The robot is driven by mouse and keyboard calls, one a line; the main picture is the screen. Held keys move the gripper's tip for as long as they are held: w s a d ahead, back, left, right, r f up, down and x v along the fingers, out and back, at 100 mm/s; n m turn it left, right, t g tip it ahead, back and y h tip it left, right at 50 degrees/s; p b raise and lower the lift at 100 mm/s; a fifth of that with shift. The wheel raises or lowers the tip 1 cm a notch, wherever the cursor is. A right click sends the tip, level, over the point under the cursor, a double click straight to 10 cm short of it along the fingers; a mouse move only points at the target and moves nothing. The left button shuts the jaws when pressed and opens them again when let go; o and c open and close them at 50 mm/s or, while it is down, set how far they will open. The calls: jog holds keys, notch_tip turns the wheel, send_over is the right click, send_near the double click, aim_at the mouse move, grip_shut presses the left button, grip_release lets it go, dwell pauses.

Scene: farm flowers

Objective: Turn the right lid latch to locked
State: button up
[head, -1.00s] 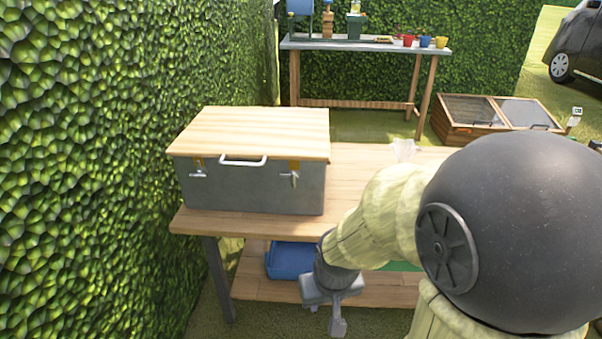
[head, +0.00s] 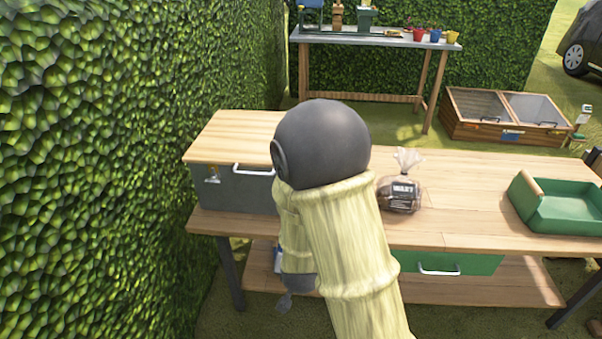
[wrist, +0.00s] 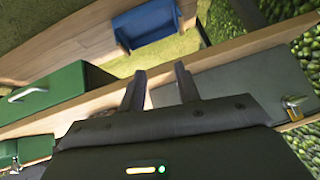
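The grey metal chest (head: 235,190) with a pale wooden lid (head: 232,132) stands closed at the table's left end. Its left latch (head: 212,175) and white handle (head: 253,169) show in the head view. The right latch is hidden behind my arm there. In the wrist view, the chest front (wrist: 245,82) lies behind and right of the fingers, with a brass latch (wrist: 293,104), apparently the left one, at the right edge. The right latch is not visible there either. My gripper (wrist: 158,78) is open, with nothing seen between its fingers, near the chest front.
A bagged item (head: 399,190) and a green tray (head: 560,208) stand on the wooden table (head: 470,180). A green drawer (head: 450,263) sits under the tabletop. A blue bin (wrist: 148,22) lies on the lower shelf. The hedge (head: 130,150) closes off the left side.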

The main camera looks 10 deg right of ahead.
notch_tip(320, 180, up, 11)
jog(key=a+n+t+h+p, duration=0.1)
jog(key=t+h+p, duration=0.3)
jog(key=t+p, duration=0.5)
jog(key=shift+w+f+p, duration=0.15)
jog(key=shift+w+p, duration=0.05)
jog(key=shift+p, duration=0.25)
jog(key=shift+a, duration=0.1)
jog(key=b+x, duration=0.2)
jog(key=x, duration=1.5)
jog(key=shift+w+r, duration=0.25)
jog(key=shift+c, duration=0.3)
grip_shut()
